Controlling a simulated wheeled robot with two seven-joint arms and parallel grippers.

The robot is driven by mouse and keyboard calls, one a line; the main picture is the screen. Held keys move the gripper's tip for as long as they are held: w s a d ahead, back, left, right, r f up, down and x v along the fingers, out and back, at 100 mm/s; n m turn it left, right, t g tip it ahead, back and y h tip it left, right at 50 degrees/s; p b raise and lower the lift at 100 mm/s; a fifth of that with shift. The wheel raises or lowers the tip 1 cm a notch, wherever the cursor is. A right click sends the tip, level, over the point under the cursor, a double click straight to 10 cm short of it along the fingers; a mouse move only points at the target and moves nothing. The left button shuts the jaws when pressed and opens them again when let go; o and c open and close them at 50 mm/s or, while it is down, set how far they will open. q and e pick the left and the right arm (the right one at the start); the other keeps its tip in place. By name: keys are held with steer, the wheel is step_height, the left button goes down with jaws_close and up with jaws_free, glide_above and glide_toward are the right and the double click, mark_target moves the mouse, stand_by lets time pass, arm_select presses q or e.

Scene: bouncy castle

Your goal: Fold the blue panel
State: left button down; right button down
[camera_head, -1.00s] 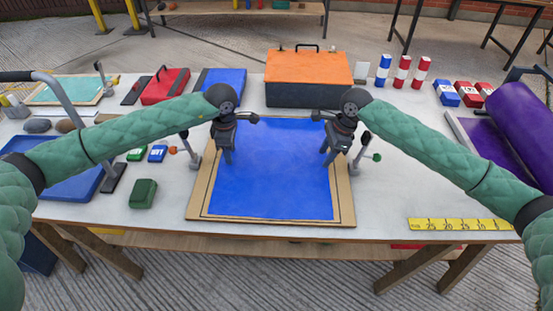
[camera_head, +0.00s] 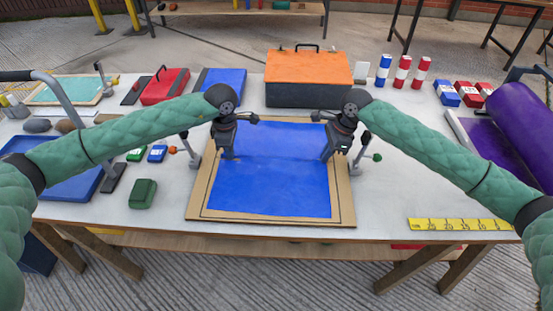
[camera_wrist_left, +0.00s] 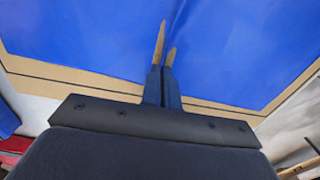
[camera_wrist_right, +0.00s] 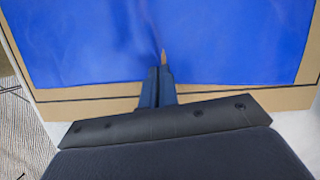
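The blue panel (camera_head: 270,190) lies on a tan board (camera_head: 197,200) with dark outlines at the table's middle. A faint crease crosses it between my grippers. My left gripper (camera_head: 228,154) is at the panel's left side, and its fingers are close together with cloth creasing from the tips in the left wrist view (camera_wrist_left: 166,45). My right gripper (camera_head: 330,156) is at the right side; its fingers look closed on puckered cloth in the right wrist view (camera_wrist_right: 163,62). The cloth between the fingertips is mostly hidden.
An orange-topped toolbox (camera_head: 308,72) stands behind the board. Clamps (camera_head: 190,150) and (camera_head: 363,158) flank it. A green block (camera_head: 143,193) is at left, a yellow ruler (camera_head: 458,224) at front right, and a purple roll (camera_head: 520,130) at far right. Table between board and ruler is clear.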

arm_select(q)
steer(key=shift+r, duration=0.1)
